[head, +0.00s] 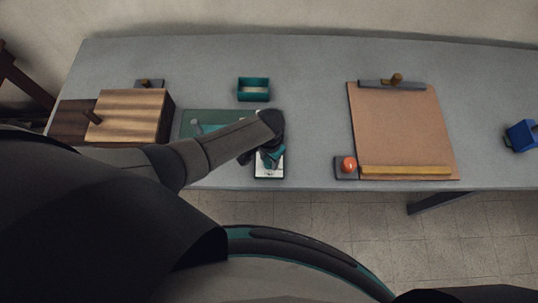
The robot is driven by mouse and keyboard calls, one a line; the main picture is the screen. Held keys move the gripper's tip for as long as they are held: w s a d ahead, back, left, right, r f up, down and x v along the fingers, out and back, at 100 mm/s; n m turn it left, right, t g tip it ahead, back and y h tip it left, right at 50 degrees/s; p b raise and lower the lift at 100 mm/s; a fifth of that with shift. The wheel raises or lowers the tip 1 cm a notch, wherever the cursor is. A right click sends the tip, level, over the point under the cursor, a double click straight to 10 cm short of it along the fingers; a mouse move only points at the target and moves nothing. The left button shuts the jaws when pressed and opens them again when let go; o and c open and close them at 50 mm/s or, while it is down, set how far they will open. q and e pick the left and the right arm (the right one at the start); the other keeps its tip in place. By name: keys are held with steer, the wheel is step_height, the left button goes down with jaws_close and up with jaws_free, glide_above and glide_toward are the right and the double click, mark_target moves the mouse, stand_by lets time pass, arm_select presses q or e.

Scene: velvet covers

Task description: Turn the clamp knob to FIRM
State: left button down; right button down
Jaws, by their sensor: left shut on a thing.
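My left arm reaches in from the left, and its gripper (268,155) points down at the table's front edge. It is shut on a small teal knob, mostly hidden by the fingers, over a white plate (268,172) with a dark border. I take this to be the clamp knob. The marks on the plate are too small and covered to read, so I cannot tell where the knob points. My right gripper is out of view.
A teal open box (254,83) stands behind the gripper. A green mat (230,116) lies partly under my left arm. A striped wooden box (130,112) is at left. A brown board (400,125) and an orange button (348,164) are at right. A blue object (521,135) sits far right.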

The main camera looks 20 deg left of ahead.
mark_target(269, 160)
arm_select(q)
steer(key=shift+n+p, duration=0.35)
steer(key=shift+n, duration=0.55)
steer(key=shift+c, duration=2.1)
jaws_free()
steer(key=shift+r+p, duration=0.3)
steer(key=shift+r, duration=0.2)
step_height(269, 160, up, 14)
steer(key=p, duration=0.4)
steer(key=shift+r, duration=0.15)
